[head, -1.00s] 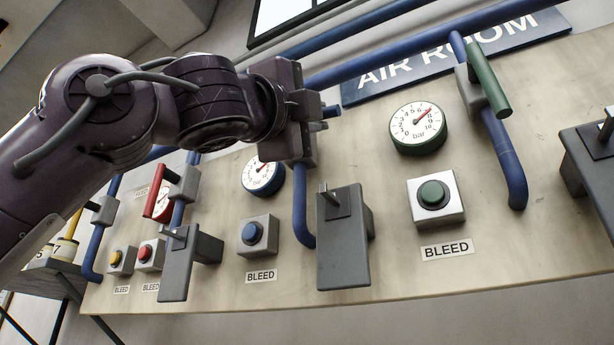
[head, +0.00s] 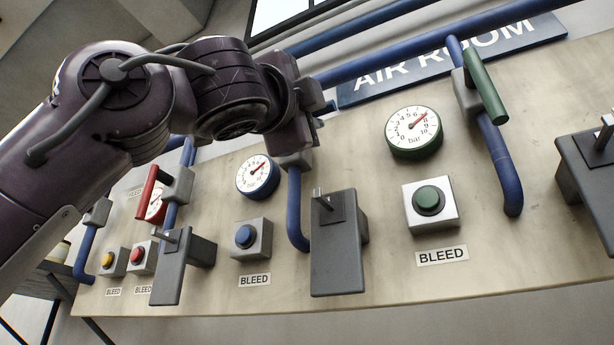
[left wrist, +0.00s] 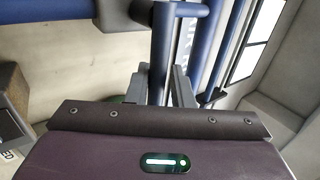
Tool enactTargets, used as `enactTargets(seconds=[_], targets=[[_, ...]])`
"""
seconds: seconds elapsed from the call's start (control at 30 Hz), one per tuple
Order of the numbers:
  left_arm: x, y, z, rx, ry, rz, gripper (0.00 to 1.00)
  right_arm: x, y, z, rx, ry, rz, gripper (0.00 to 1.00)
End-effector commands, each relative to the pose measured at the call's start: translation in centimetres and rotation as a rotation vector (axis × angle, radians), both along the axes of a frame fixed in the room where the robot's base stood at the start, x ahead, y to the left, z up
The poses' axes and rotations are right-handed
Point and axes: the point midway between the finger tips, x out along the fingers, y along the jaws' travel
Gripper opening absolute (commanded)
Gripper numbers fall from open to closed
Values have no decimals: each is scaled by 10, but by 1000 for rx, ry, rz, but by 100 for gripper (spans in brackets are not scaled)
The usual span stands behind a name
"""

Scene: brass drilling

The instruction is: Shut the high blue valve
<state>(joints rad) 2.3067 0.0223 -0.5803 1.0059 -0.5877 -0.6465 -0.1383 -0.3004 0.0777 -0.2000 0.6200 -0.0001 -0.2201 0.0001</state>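My left gripper (head: 300,150) is in front of the pipe of the blue-gauge station, at the height of its valve. It hides most of that valve in the head view; only a grey part and the blue pipe (head: 298,210) below show. In the left wrist view, a dark blue bar (left wrist: 161,45) runs between the two grey fingers of my left gripper (left wrist: 160,82). The fingers stand apart, with narrow gaps beside the bar; contact is unclear. The blue gauge (head: 258,177) has its red needle pointing up right. My right gripper is out of view.
A green-handled valve (head: 485,85) and green gauge (head: 413,132) are to the right, a red-handled valve (head: 148,192) to the left. Grey brackets (head: 338,245) jut from the panel (head: 390,280). A blue button (head: 245,236) sits below the blue gauge.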

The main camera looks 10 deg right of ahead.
Motion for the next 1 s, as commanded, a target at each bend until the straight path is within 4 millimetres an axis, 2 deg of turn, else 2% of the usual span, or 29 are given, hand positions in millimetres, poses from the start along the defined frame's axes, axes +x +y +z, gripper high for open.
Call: enactTargets(seconds=[0.03, 0.1, 0.37, 0.47, 0.8, 1.0], targets=[[-2, 4, 4, -9, -3, 0, 24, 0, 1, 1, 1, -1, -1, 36], [-1, 3, 4, -9, -2, 0, 33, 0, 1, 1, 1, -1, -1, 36], [-1, 1, 1, -3, -2, 0, 33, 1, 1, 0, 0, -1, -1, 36], [-4, 4, -5, -2, -1, -1, 33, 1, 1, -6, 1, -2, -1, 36], [-41, 29, -37, -4, -4, 0, 33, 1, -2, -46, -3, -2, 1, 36], [-52, 37, -43, -3, -2, 0, 33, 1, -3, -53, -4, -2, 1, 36]])
